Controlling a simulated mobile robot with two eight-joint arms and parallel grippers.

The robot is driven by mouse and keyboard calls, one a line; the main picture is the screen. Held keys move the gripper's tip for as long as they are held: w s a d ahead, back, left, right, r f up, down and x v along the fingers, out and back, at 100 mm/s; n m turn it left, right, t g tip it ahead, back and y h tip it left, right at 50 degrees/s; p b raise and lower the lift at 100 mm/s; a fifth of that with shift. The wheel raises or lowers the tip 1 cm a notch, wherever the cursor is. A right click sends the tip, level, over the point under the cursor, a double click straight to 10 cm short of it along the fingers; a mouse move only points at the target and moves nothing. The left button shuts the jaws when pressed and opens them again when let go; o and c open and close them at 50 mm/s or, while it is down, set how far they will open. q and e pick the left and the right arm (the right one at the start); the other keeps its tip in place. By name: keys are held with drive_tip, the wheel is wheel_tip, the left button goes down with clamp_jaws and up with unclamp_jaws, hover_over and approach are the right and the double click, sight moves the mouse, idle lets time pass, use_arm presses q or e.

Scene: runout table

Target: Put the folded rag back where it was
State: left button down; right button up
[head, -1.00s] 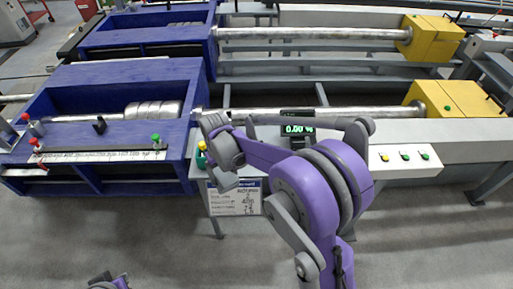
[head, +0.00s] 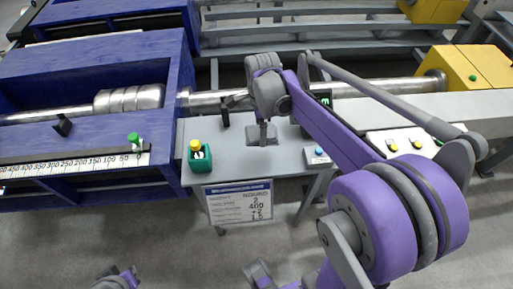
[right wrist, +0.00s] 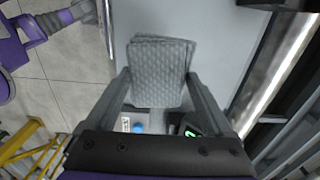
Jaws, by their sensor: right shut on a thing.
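The folded rag (right wrist: 160,62) is a grey, quilted, layered cloth between the two fingers of my right gripper (right wrist: 158,80) in the right wrist view. The fingers are shut on its sides. In the head view my right gripper (head: 262,122) points down over the small grey table (head: 225,140), and the rag (head: 263,135) shows as a grey patch beneath it. I cannot tell whether the rag touches the tabletop. A part of my left arm shows at the bottom left of the head view, but its gripper is not visible.
A green box with a yellow button (head: 199,157) stands left of the rag. A blue-button box (head: 317,156) is to its right, and a lit display (head: 324,99) behind it. The steel bar (head: 360,88) runs along the back. The blue machine (head: 90,110) borders the table's left.

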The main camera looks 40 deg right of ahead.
hover_over(261, 153)
wheel_tip(261, 153, down, 5)
drive_tip(key=shift+r, duration=0.15)
drive_tip(key=shift+f+b, duration=0.4)
drive_tip(key=shift+f, duration=1.8)
drive_tip(key=shift+f, duration=0.15)
drive_tip(key=o, duration=1.1)
drive_tip(key=shift+c, duration=0.2)
